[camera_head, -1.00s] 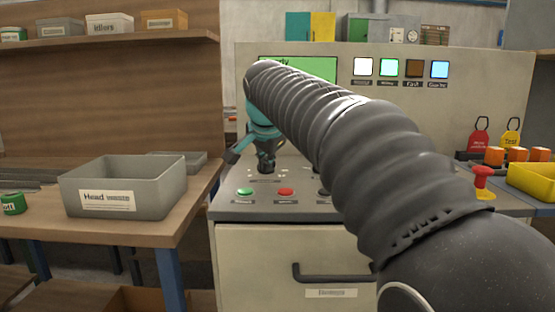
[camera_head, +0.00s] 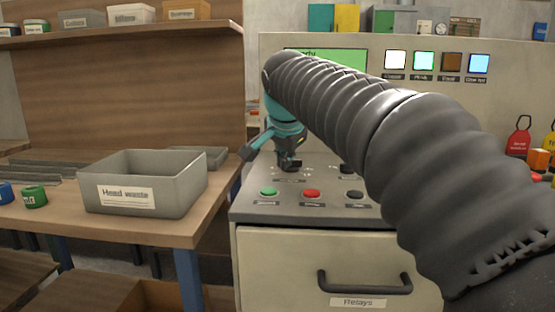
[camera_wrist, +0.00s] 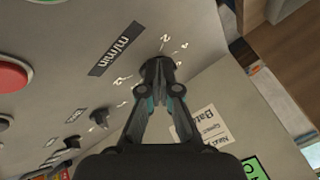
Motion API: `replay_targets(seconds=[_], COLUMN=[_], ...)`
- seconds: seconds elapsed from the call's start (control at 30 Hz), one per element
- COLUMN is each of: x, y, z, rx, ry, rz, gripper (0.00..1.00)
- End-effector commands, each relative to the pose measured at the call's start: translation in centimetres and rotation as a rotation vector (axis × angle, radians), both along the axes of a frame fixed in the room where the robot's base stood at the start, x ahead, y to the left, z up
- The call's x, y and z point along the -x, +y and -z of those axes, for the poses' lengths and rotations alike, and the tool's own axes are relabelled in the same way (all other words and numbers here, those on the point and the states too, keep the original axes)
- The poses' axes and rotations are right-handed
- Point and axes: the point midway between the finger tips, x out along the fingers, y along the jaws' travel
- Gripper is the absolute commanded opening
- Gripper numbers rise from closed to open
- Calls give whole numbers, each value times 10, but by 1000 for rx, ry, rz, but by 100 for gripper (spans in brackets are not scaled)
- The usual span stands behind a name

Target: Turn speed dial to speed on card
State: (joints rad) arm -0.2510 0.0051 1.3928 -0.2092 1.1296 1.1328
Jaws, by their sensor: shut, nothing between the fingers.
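The speed dial (camera_wrist: 151,70) is a dark knob on the sloped grey panel, with white number marks around it and an "m/min" label (camera_wrist: 117,48) beside it. My gripper (camera_wrist: 159,64) is shut, with its fingertips over the dial and hiding most of it. I cannot tell whether the tips touch the dial, nor where it points. In the head view my gripper (camera_head: 290,160) points down at the panel. A white card (camera_wrist: 212,128) headed "Batc…" lies past the fingers in the wrist view; its speed line is not legible.
Green (camera_head: 268,191), red (camera_head: 312,193) and black (camera_head: 355,195) buttons line the panel's front edge. Smaller black knobs (camera_wrist: 98,118) sit near the dial. A grey "Head waste" bin (camera_head: 150,188) stands on the left bench. Lit square indicators (camera_head: 424,61) are on the upright face.

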Motion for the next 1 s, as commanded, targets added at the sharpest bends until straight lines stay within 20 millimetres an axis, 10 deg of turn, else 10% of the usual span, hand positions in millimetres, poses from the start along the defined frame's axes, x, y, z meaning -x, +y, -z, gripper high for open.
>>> replay_targets(seconds=[1.0], x=[-10], y=[-15], z=[2], rx=[6], ry=[2], rz=[3], gripper=[0])
